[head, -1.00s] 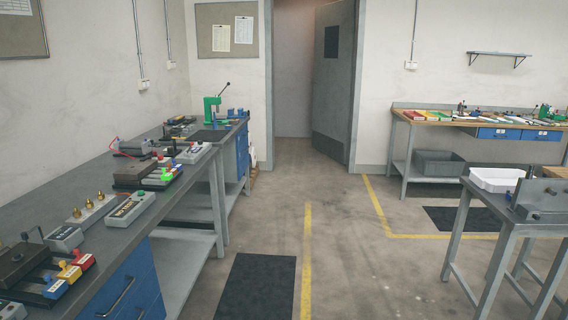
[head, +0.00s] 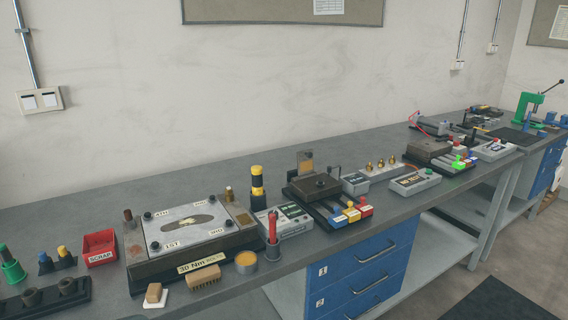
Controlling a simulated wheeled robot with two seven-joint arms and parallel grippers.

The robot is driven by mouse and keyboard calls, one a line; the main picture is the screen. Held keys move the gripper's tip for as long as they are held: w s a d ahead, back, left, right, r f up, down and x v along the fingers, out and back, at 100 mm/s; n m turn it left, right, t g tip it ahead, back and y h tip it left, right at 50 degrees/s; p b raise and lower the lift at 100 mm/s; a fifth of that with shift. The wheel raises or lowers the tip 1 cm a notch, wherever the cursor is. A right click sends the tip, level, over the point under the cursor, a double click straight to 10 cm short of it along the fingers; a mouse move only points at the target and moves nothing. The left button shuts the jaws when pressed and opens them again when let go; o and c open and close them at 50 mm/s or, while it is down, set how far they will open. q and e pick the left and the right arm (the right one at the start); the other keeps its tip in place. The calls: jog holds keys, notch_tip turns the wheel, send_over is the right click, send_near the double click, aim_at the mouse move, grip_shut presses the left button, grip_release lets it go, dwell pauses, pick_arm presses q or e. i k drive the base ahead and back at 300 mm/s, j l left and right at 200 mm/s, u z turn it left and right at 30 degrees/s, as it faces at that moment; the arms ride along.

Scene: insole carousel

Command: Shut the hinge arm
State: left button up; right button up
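No part that I can surely identify as the hinge arm shows in the head view. A dark fixture with a bolted light metal plate (head: 187,224) and an oval opening stands on the bench at front left, marked 30 Nm on its front edge. A dark box device (head: 315,187) with blue, yellow and red keys stands right of it, with a small upright panel (head: 305,161) behind its lid. I cannot tell whether either carries the hinge arm. Neither of my grippers is in view.
The long grey bench (head: 262,172) runs along the wall. A red scrap bin (head: 99,247), a brush (head: 204,276) and a tin (head: 246,262) stand around the fixture. Blue drawers (head: 360,272) are below. A green press (head: 526,106) stands at the far end.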

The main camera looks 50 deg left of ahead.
aim_at(304, 158)
jog(key=u, duration=1.4)
jog(key=l+u, duration=0.2)
jog(key=u, duration=0.15)
jog(key=l+u, duration=0.2)
jog(key=u, duration=0.15)
jog(key=l+u, duration=0.2)
jog(key=u, duration=0.15)
